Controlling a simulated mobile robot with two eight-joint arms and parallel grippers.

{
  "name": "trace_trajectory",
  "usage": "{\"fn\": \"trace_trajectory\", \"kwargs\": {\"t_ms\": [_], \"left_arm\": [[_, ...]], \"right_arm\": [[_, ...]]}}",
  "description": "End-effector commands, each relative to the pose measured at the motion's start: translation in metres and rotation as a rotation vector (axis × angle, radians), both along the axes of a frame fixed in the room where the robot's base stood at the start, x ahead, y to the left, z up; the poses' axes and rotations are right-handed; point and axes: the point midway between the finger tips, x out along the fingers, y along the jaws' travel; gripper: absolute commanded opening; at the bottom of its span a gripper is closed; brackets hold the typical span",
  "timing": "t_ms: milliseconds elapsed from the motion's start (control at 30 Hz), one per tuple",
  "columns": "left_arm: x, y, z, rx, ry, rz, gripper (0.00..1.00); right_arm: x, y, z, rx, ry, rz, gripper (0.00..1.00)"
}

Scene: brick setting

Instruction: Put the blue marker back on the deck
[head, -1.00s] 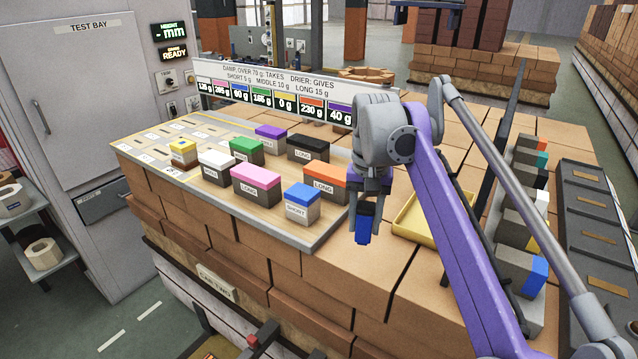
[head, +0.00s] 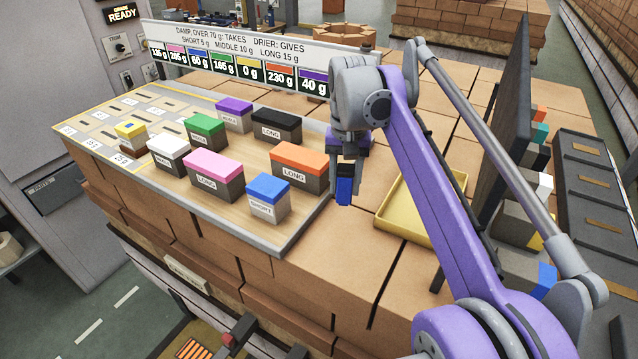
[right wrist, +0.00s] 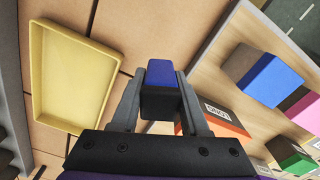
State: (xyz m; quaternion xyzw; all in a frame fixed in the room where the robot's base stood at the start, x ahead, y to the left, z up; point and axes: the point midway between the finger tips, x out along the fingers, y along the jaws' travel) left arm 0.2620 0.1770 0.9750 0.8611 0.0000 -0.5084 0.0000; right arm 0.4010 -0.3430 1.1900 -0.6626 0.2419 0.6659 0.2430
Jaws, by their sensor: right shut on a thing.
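My right gripper (head: 346,172) is shut on the blue marker (head: 344,192), a small block with dark blue and black parts. It hangs between the wooden board and the yellow tray. In the right wrist view the marker (right wrist: 161,78) sits between the two fingers, clear of the tray and blocks. I cannot tell which surface is the deck. The wooden board (head: 225,222) carries a white-and-blue block labelled SHORT (head: 268,200), an orange block (head: 300,166), and several other coloured blocks. My left gripper is not in view.
The yellow tray (head: 384,215) lies empty right of the gripper. A dark upright panel (head: 508,130) stands beyond it, with several coloured blocks behind and a dark slotted rack (head: 590,185) at far right. A label sign (head: 250,62) stands behind the board.

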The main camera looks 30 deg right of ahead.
Motion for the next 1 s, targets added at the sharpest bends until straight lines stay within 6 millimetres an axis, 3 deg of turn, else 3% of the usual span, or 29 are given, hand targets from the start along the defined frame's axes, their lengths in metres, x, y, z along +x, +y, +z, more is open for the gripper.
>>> {"fn": "trace_trajectory", "kwargs": {"t_ms": [100,500,967,1000], "left_arm": [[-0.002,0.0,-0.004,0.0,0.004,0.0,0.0],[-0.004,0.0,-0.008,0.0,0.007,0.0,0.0],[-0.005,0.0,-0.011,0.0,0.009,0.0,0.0],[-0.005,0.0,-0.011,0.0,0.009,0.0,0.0]], "right_arm": [[0.0,0.0,-0.024,0.0,0.001,0.0,0.09],[0.0,0.0,-0.073,0.0,0.0,0.0,0.09],[0.0,0.0,-0.082,0.0,0.0,0.0,0.09],[0.0,0.0,-0.081,0.0,0.0,0.0,0.5]]}}
